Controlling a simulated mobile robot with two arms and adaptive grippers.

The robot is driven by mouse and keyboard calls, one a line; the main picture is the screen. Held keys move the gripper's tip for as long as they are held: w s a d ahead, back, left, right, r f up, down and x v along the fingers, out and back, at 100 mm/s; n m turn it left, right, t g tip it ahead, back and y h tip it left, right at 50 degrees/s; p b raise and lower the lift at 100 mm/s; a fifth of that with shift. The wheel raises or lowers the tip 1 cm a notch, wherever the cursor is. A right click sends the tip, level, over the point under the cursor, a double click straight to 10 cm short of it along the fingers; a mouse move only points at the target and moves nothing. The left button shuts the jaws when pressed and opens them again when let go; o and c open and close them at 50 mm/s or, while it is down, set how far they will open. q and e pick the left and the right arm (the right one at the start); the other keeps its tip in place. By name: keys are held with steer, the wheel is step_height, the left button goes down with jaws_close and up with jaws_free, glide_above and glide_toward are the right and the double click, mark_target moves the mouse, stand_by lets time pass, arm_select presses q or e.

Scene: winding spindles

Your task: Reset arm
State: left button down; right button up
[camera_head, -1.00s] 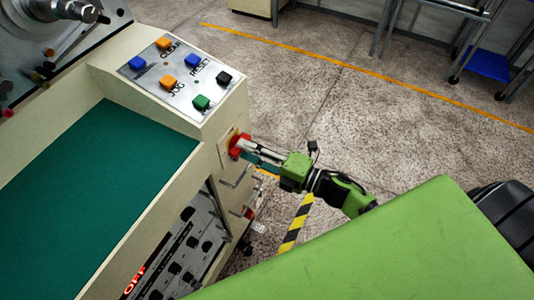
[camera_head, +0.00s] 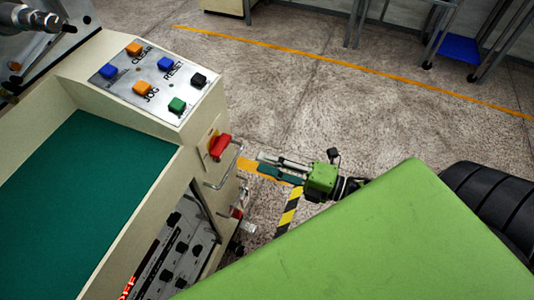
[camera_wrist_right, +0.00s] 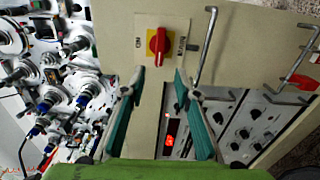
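My right gripper (camera_head: 268,167) is beside the right end of the cream machine (camera_head: 160,178), apart from the red rotary switch (camera_head: 219,146). In the right wrist view the two teal-padded fingers of the right gripper (camera_wrist_right: 160,85) are spread, with nothing between them. The red switch (camera_wrist_right: 158,45) on its yellow plate lies just beyond the fingertips, its handle along the picture's vertical. My left gripper is not in the head view.
A button panel (camera_head: 156,76) with several coloured buttons tops the machine. Metal hooks (camera_head: 222,170) stick out below the switch. Bare floor (camera_head: 330,100) lies to the right. Winding spindles (camera_wrist_right: 55,90) show left in the wrist view.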

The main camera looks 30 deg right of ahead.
steer(key=d+f+m+h, duration=0.3)
steer(key=f+m, duration=0.1)
steer(key=f, duration=0.3)
steer(key=d+f+m+h, duration=0.3)
steer(key=f+m, duration=0.1)
steer(key=f, duration=0.3)
steer(key=s+d+f+m+g+h, duration=0.2)
steer(key=s+f+m, duration=0.1)
steer(key=f, duration=0.6)
steer(key=s+d+f+m+g+h, duration=0.2)
steer(key=s+f+m, duration=0.15)
steer(key=f, duration=0.45)
steer(key=s+a+f+m+g, duration=0.4)
steer(key=s+f, duration=0.5)
steer(key=s, duration=0.4)
steer(key=s+a+f+m+g+h, duration=0.1)
steer(key=s+a+f+m+g, duration=0.3)
steer(key=s+f, duration=0.6)
steer(key=s+m+g, duration=0.1)
steer(key=s, duration=0.2)
steer(key=shift+s+a, duration=0.15)
